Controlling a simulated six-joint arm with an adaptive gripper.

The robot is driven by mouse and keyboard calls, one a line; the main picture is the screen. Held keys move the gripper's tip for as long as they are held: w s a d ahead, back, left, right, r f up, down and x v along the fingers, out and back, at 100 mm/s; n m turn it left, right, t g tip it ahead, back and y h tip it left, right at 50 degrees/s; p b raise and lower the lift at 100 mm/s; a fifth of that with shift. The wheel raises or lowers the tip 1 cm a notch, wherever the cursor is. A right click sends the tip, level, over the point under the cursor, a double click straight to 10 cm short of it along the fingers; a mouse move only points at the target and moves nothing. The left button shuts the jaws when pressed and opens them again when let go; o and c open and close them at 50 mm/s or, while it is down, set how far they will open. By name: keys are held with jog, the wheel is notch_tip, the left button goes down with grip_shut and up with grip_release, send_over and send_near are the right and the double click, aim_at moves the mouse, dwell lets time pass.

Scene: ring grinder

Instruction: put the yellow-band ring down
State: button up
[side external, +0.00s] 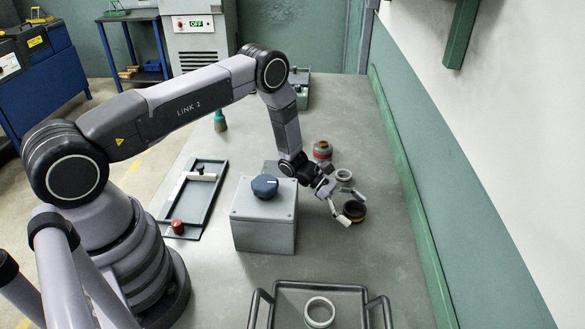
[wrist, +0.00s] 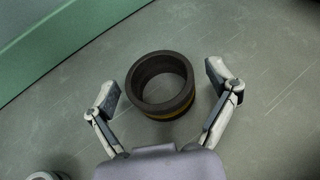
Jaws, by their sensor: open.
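The yellow-band ring (wrist: 160,112) is dark brown with a yellow band low on its outer wall. In the wrist view it sits upright on the grey bench top, its open top facing me. My gripper (wrist: 163,87) is open, with one finger on each side of the ring and a visible gap to both. In the side external view the ring (side external: 356,218) appears to rest on the bench, and my gripper (side external: 350,207) is low beside it, partly covering it.
A pale ring (side external: 344,174) and a reddish round piece (side external: 322,148) are close behind my gripper. A grey box (side external: 262,230) with a blue knob (side external: 264,186) stands left. A handled tray (side external: 350,299) holding a light ring (side external: 320,322) is in front. A green wall edge (side external: 408,195) runs right.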

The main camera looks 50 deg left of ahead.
jog(key=shift+r, duration=0.15)
jog(key=shift+a+r, duration=0.15)
jog(key=shift+a, duration=0.15)
jog(key=v, duration=1)
jog(key=shift+s+a+r, duration=0.1)
jog(key=shift+s+a, duration=0.1)
jog(key=shift+a, duration=0.1)
jog(key=shift+a+r, duration=0.2)
jog(key=shift+r, duration=0.05)
jog(key=s+d+r+m+g+y, duration=0.15)
jog(key=s+r+m, duration=0.25)
jog(key=r, duration=0.5)
jog(key=s+d+r+m+g+y, duration=0.1)
jog(key=s+r+m+y, duration=0.2)
jog(key=r, duration=0.5)
jog(key=s+d+r+m+g+y, duration=0.15)
jog(key=s+r+m, duration=0.3)
jog(key=r, duration=0.45)
jog(key=s+a+r+m+t+y, duration=0.2)
jog(key=s+r+m, duration=0.3)
jog(key=s, duration=0.4)
jog(key=s+a+r+m+t+y, duration=0.3)
jog(key=s+a+r+m+y, duration=0.1)
jog(key=s, duration=0.6)
jog(key=shift+s+a+r+m+t+y, duration=0.15)
jog(key=shift+s+r+m+t+y, duration=0.15)
jog(key=shift+s+r+m+y, duration=0.15)
